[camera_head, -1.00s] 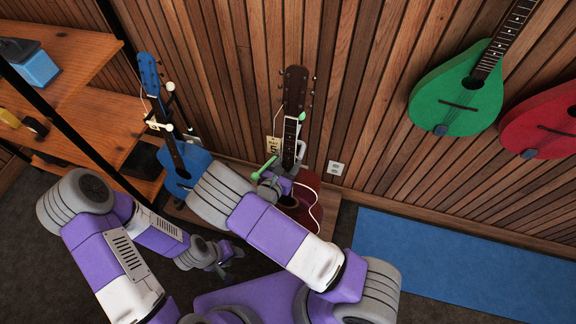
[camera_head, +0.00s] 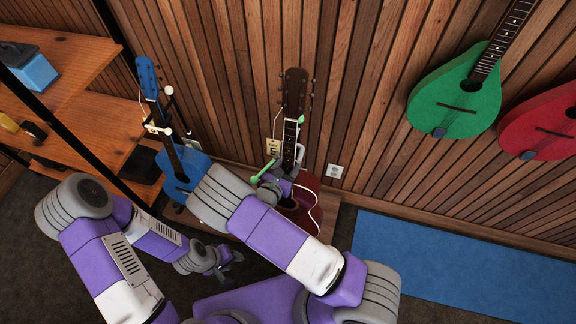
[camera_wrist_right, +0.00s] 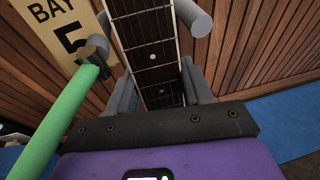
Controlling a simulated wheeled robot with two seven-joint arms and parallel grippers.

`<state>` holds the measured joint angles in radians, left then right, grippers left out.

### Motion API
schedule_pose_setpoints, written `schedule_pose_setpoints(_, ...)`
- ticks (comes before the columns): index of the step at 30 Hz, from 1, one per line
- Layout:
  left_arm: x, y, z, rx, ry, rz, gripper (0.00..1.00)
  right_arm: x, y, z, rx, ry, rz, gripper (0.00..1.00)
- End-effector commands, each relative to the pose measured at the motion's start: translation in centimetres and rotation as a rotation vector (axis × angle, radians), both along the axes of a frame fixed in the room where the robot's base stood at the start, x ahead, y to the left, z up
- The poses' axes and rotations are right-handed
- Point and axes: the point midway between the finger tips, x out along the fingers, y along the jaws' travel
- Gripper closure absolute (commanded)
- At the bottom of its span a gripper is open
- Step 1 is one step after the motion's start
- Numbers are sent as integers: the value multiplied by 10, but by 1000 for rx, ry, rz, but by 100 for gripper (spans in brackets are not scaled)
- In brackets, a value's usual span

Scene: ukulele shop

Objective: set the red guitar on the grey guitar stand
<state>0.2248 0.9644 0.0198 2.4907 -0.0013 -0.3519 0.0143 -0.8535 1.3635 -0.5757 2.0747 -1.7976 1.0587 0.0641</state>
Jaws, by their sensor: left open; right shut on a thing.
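The red guitar (camera_head: 310,184) stands near upright against the slatted wall, its dark neck (camera_head: 290,142) and headstock pointing up. My right gripper (camera_head: 284,178) is shut on the neck, low down near the body; the right wrist view shows the fretboard (camera_wrist_right: 148,45) between the grey fingers. Green-tipped arms (camera_head: 264,170) stand beside the neck, and a green bar (camera_wrist_right: 55,120) shows left of it in the wrist view. They seem part of the grey guitar stand, which is mostly hidden; I cannot tell whether the guitar rests on it. My left gripper (camera_head: 231,258) is open and empty, low and to the left.
A blue guitar (camera_head: 184,172) stands on a white-knobbed stand to the left, close to my right arm. Wooden shelves (camera_head: 85,115) are at far left. A "BAY 5" card (camera_wrist_right: 68,30) is behind the neck. A blue mat (camera_head: 455,262) leaves free floor at right.

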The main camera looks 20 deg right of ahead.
Motion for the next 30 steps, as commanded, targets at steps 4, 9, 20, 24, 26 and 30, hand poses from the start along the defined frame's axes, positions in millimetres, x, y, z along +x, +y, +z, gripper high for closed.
schedule_pose_setpoints(4,0,0,-3,0,0,0,54,3,-1,0,-3,-14,-2,100)
schedule_pose_setpoints(9,0,0,-8,0,0,0,54,2,-1,-7,-4,-10,-1,100)
schedule_pose_setpoints(20,0,0,-20,0,0,0,54,3,-1,-23,-4,-7,0,100)
schedule_pose_setpoints(24,0,0,-24,0,0,0,54,3,-1,-29,-4,-7,0,100)
schedule_pose_setpoints(26,0,0,-26,0,0,0,54,3,-2,-31,-4,-7,1,100)
schedule_pose_setpoints(30,0,0,-31,0,0,0,54,3,-2,-37,-4,-7,1,100)
